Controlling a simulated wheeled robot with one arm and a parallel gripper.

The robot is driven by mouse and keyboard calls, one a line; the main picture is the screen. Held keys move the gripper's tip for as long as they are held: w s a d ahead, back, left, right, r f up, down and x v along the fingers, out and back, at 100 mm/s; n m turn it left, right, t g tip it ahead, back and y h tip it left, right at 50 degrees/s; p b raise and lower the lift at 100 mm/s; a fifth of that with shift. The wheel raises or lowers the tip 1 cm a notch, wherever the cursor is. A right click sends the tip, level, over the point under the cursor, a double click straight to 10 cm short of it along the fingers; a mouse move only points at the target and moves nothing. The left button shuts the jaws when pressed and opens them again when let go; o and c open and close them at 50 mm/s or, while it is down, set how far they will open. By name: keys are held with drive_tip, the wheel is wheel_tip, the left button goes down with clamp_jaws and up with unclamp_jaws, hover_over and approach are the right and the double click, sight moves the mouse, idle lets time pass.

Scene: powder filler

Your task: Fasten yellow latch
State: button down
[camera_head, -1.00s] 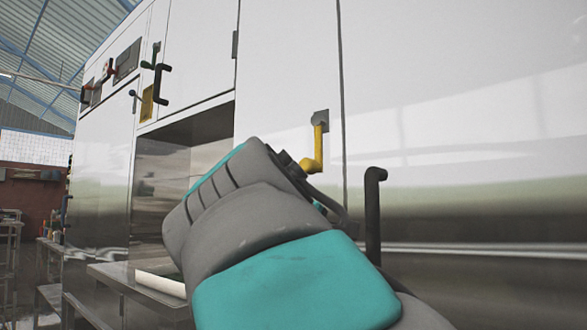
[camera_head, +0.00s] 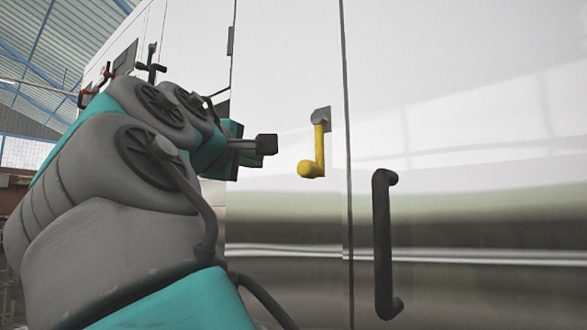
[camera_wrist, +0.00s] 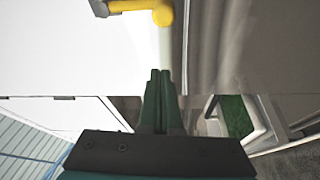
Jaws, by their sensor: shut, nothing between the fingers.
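The yellow latch (camera_head: 318,150) is on the white cabinet front, left of the vertical door seam. Its arm hangs down from a grey mount, and its rounded knob end sticks out at the bottom. My gripper (camera_head: 268,144) is shut and empty, to the left of the latch and apart from it in the picture. In the wrist view the shut fingers (camera_wrist: 160,75) point up toward the latch's yellow knob (camera_wrist: 163,15), with a gap between them. The latch's grey mount shows at the top left there.
A black vertical door handle (camera_head: 383,245) stands out from the panel right of the seam. The glossy cabinet front (camera_head: 460,120) is otherwise bare there. Other small handles (camera_head: 150,65) sit at the far left, partly behind my arm.

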drive_tip(key=w+d+b, duration=0.1)
drive_tip(key=w+d, duration=0.5)
drive_tip(key=w, duration=0.1)
drive_tip(key=shift+w, duration=0.15)
idle(0.8)
drive_tip(key=shift+d+f, duration=0.1)
drive_tip(key=shift+d, duration=0.15)
idle(0.4)
